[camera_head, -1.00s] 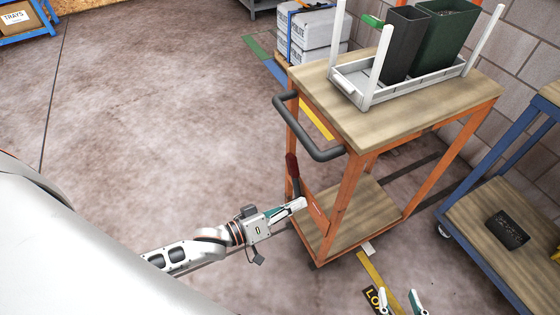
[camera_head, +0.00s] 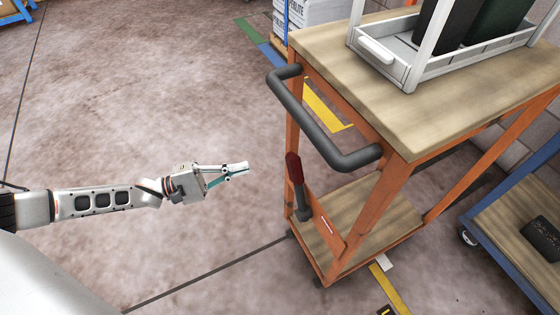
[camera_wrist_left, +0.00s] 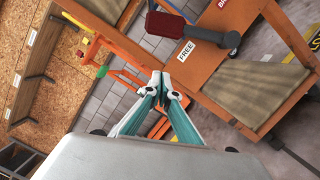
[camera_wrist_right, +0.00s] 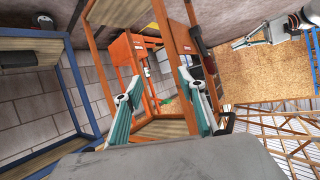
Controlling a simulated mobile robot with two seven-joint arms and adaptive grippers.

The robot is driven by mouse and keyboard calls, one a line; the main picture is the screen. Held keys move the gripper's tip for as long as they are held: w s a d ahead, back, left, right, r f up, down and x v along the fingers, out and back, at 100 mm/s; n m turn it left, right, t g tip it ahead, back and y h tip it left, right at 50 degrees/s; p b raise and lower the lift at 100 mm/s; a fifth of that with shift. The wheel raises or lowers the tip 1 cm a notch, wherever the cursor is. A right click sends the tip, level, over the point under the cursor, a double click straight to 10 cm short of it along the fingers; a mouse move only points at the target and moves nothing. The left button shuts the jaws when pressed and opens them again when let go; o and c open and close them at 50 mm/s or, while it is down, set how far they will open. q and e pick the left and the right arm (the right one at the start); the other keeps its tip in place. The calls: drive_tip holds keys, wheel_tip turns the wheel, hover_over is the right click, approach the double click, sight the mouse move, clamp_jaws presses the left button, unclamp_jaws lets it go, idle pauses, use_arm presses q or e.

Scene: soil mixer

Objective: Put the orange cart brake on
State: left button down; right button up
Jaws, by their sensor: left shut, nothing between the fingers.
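The orange cart (camera_head: 370,215) stands right of centre in the head view. Its brake lever (camera_head: 294,172) has a dark red grip and grey arm. It stands nearly upright on the near end, beside an orange plate. In the left wrist view the red grip (camera_wrist_left: 165,24) is at the top, and a "FREE" label (camera_wrist_left: 186,51) lies below the lever arm. My left gripper (camera_head: 244,170) is shut and empty, left of the lever with a gap between. My right gripper (camera_wrist_right: 155,80) is open and empty in the right wrist view and out of the head view.
The cart's grey handle (camera_head: 325,140) juts out above the lever. A white tray (camera_head: 400,65) with dark bins stands on the cart top. A blue cart (camera_head: 490,240) is at the right. The floor (camera_head: 150,110) left of the cart is clear.

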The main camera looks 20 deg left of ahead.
sight(298, 189)
use_arm(q)
drive_tip(key=shift+w+a+r, duration=0.1)
drive_tip(key=shift+a, duration=0.15)
drive_tip(key=w+d+r, duration=0.2)
drive_tip(key=w+d, duration=0.2)
drive_tip(key=d, duration=0.6)
drive_tip(key=shift+d+r+b, duration=0.3)
drive_tip(key=shift+r+b, duration=0.05)
use_arm(e)
drive_tip(key=shift+s+a+f+m, duration=0.15)
drive_tip(key=shift+a+m, duration=0.25)
drive_tip(key=shift+a, duration=0.15)
use_arm(q)
drive_tip(key=shift+r, duration=0.1)
